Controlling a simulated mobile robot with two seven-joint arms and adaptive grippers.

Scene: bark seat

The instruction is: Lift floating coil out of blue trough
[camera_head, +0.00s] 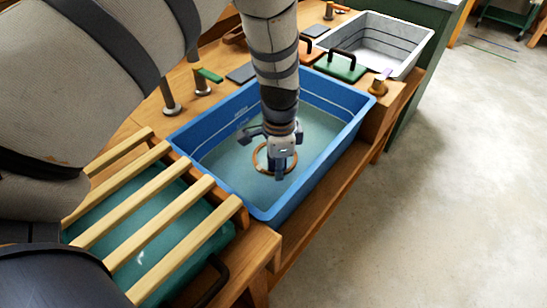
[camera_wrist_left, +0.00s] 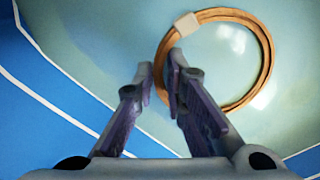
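The coil (camera_head: 257,160) is an orange-brown ring floating on the pale green water in the blue trough (camera_head: 190,143). In the left wrist view the coil (camera_wrist_left: 268,62) has a white band at its upper left. My left gripper (camera_head: 268,150) points down into the trough, over the coil. In the left wrist view its two fingers (camera_wrist_left: 160,70) are apart, and the coil's left side shows in the gap between the tips. I cannot tell whether they touch it. The gripper hides part of the ring in the head view. My right gripper is not in view.
A slatted wooden rack (camera_head: 150,230) over a green tray is at the near left of the trough. A grey tub (camera_head: 372,42) and a green board with a black handle (camera_head: 341,66) are beyond it. Concrete floor at the right is clear.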

